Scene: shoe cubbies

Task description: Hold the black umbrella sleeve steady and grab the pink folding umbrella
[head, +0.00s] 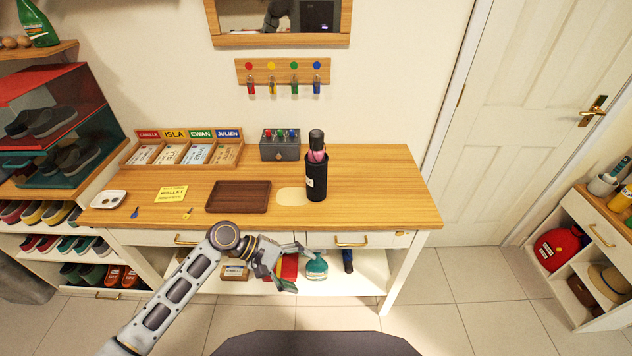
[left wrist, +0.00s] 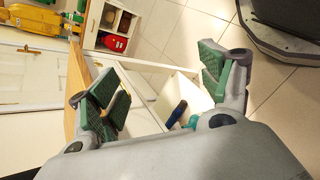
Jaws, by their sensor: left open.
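The black umbrella sleeve (head: 316,182) stands upright on the wooden table, right of its middle. The pink folding umbrella (head: 317,153) sits inside it, with its black handle and a band of pink showing above the rim. My left gripper (head: 285,272) is open in front of the table, below the tabletop and to the left of the sleeve, touching neither. In the left wrist view its green-padded fingers (left wrist: 160,92) are spread with nothing between them held. The sleeve and umbrella are not clear in the left wrist view. My right gripper is not in view.
On the table are a brown tray (head: 238,208), a yellow note (head: 171,194), a grey box (head: 279,150) and a card rack (head: 184,163). Drawers and a lower shelf with a teal bottle (head: 316,266) lie below. The tabletop right of the sleeve is clear.

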